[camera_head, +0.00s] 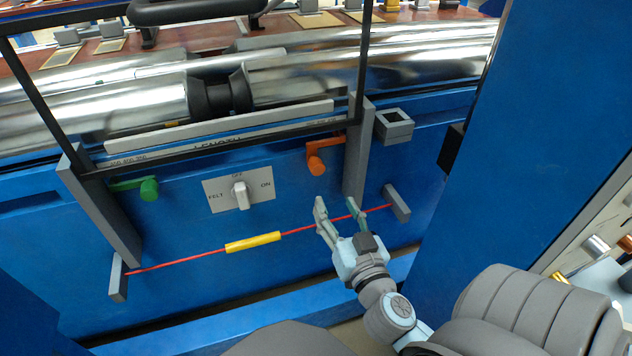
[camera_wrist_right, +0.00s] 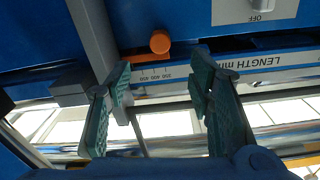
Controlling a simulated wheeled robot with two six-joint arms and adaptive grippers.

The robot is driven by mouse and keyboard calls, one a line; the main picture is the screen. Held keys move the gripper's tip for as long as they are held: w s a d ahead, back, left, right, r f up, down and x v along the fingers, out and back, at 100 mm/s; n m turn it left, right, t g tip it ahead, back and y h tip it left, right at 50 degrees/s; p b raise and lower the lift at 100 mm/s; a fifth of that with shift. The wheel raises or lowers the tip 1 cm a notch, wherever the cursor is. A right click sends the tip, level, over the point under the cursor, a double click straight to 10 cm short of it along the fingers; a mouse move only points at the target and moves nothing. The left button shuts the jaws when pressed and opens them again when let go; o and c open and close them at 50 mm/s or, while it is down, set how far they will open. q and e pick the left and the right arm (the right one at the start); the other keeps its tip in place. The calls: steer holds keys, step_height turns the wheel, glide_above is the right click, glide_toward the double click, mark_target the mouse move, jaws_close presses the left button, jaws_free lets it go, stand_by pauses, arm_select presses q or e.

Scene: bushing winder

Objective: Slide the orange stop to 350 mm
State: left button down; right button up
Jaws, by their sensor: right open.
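The orange stop (camera_head: 325,143) is a short arm with a round knob, hanging from the length scale (camera_head: 230,143) near its right end. In the right wrist view its knob (camera_wrist_right: 160,42) lies ahead, roughly midway between the fingertips. Small scale numbers show beside it, too small to read its setting for sure. My right gripper (camera_head: 338,212) is open and empty, below the stop and apart from it in the head view; its two fingers also show in the wrist view (camera_wrist_right: 160,92). My left gripper is out of view.
A green stop (camera_head: 149,188) hangs at the scale's left end. A switch (camera_head: 239,195) sits between the stops. A red cord (camera_head: 190,258) with a yellow sleeve (camera_head: 253,242) runs below. A grey post (camera_head: 357,150) stands right of the orange stop. Black frame bars cross in front.

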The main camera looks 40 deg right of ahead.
mark_target(318, 171)
steer(key=x, duration=1.3)
steer(key=shift+w+d+r+p, duration=0.2)
steer(key=shift+w+p, duration=0.1)
steer(key=shift+p, duration=0.1)
steer(key=shift+c, duration=0.4)
jaws_close()
